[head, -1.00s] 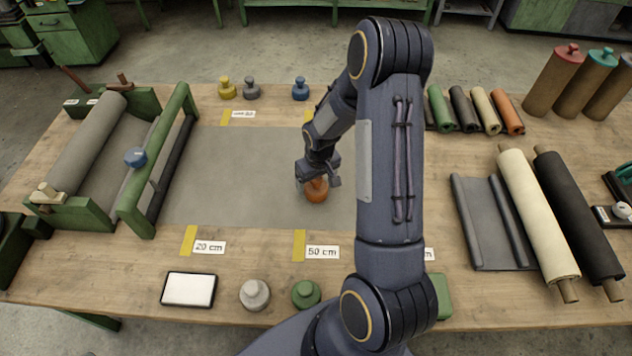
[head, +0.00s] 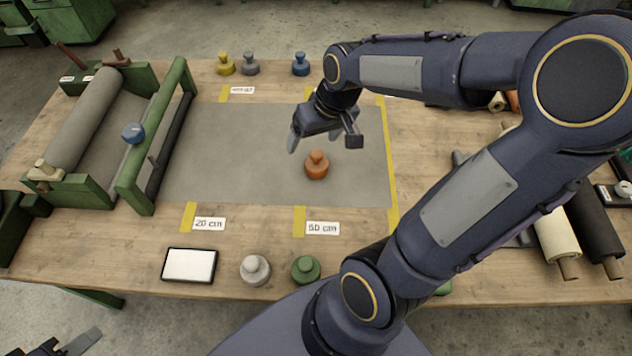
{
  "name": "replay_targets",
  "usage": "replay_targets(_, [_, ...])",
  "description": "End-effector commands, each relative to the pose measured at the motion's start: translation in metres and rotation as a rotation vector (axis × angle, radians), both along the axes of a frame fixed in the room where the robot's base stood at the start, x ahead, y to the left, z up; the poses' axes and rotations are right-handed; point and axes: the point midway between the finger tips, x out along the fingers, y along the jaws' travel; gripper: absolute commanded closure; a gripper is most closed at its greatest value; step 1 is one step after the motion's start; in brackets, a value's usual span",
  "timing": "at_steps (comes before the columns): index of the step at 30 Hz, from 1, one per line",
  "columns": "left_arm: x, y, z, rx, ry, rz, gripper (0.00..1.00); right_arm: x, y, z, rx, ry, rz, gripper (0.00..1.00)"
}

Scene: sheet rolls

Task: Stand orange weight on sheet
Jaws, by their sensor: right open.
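The orange weight (head: 316,167) stands upright on the grey sheet (head: 235,150), toward its right part, knob up. My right gripper (head: 323,141) is open and empty, just above and behind the weight, with a visible gap between its fingers and the knob. A dark gripper part with a grey finger, my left gripper (head: 76,343), shows at the bottom left corner, cut off by the frame and far from the sheet.
A green roller frame (head: 137,185) with a blue knob stands at the left. Yellow, grey and blue weights stand behind the sheet. A white tablet (head: 189,265), a pale weight (head: 255,270) and a green weight (head: 306,268) are in front. My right arm covers much of the right side.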

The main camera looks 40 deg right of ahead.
Motion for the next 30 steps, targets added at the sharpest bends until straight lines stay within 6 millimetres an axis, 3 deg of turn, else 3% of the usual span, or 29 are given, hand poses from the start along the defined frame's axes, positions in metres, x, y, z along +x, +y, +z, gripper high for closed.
replay_targets(1, [0.0,0.0,0.0,0.0,0.0,0.0,0.63,-0.016,0.013,0.014,0.025,-0.038,0.002,0.19])
replay_targets(6, [0.0,0.0,0.0,0.0,0.0,0.0,0.63,-0.067,0.052,0.038,0.104,-0.13,0.019,0.19])
replay_targets(12, [0.0,0.0,0.0,0.0,0.0,0.0,0.63,-0.111,0.084,0.043,0.162,-0.202,0.041,0.19])
replay_targets(18, [0.0,0.0,0.0,0.0,0.0,0.0,0.63,-0.125,0.095,0.041,0.182,-0.225,0.05,0.19])
replay_targets(30, [0.0,0.0,0.0,0.0,0.0,0.0,0.63,-0.125,0.095,0.041,0.182,-0.225,0.05,0.19])
